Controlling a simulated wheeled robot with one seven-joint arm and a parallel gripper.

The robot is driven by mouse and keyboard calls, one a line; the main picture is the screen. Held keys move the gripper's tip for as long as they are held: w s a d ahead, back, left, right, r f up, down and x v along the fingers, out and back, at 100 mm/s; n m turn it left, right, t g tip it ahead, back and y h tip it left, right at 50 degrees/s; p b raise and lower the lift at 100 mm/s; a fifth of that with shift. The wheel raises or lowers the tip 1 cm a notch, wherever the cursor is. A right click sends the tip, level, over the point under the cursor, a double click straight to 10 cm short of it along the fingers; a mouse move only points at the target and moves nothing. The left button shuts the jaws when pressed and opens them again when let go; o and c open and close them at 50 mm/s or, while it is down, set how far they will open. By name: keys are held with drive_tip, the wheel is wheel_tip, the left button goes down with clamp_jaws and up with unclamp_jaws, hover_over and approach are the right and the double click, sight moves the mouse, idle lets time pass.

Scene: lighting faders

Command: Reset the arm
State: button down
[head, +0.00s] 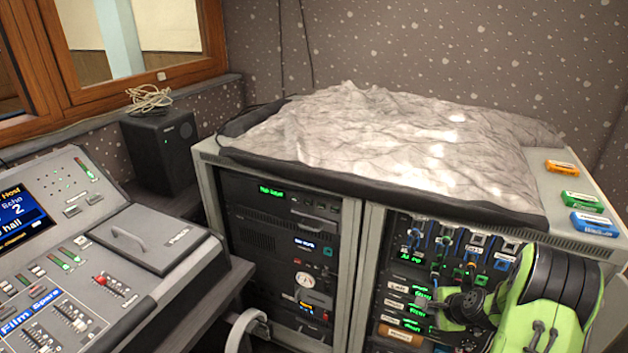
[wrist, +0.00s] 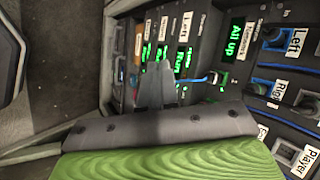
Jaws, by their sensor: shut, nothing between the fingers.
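My gripper (wrist: 163,72) shows in the wrist view as a grey tapered shape above a grey and green body, with its fingers shut and empty. It points toward a rack front with green-lit labels (wrist: 184,60). In the head view my green and black arm is at the lower right, in front of the right-hand rack (head: 400,262), and hides part of it. I cannot tell whether the gripper touches the rack.
A mixing desk (head: 95,270) with faders and a lidded panel stands at the left. A black speaker (head: 160,150) is behind it. A crumpled silvery cover (head: 390,140) lies on the rack cabinet. Orange, green and blue blocks (head: 582,202) lie at its right end.

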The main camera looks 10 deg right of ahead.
drive_tip(key=s+a+r+n+g, duration=0.1)
drive_tip(key=s+a+r+n, duration=0.35)
drive_tip(key=a+r, duration=0.35)
drive_tip(key=s+a+r+n+g, duration=0.1)
drive_tip(key=s+a+r+n, duration=0.2)
drive_tip(key=a+r+n, duration=0.55)
drive_tip(key=s+a+r+n, duration=0.2)
drive_tip(key=s+r, duration=0.1)
drive_tip(key=s, duration=0.4)
drive_tip(key=s+a+r+n+h, duration=0.1)
drive_tip(key=s+r+n, duration=0.15)
drive_tip(key=s, duration=0.45)
drive_tip(key=s+a+r+n, duration=0.2)
drive_tip(key=s+r, duration=0.1)
drive_tip(key=s, duration=0.3)
wheel_tip(320, 180, up, 12)
drive_tip(key=p, duration=1.2)
drive_tip(key=shift+r, duration=0.15)
drive_tip(key=shift+d+m, duration=0.1)
drive_tip(key=shift+m, duration=0.15)
